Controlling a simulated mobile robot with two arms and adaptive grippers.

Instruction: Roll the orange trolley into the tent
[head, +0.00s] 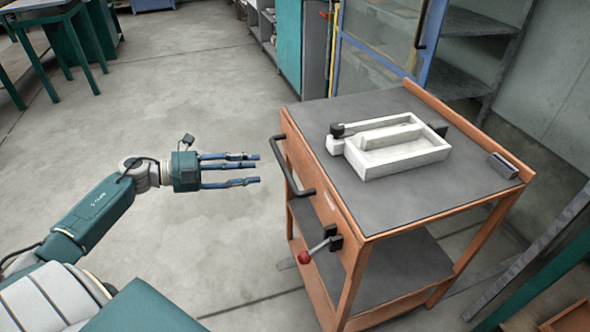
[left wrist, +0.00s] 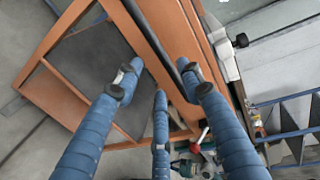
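The orange trolley (head: 355,205) stands at the right in the head view, with a grey top and a lower shelf. A dark bar handle (head: 292,168) is on its left side, above a lever with a red knob (head: 304,257). My left gripper (head: 258,168) is open and empty, its blue fingers pointing at the handle with a small gap. In the left wrist view the open fingers (left wrist: 160,85) spread in front of the trolley's orange frame (left wrist: 150,45) and dark handle (left wrist: 189,80). My right gripper is not seen. I cannot identify a tent.
A white tray (head: 405,165) lies on the trolley top. Behind the trolley stands a blue-framed glazed door (head: 385,45), with a teal cabinet (head: 302,40) beside it. A green-legged bench (head: 60,45) is at the upper left. The grey floor (head: 200,75) between is clear.

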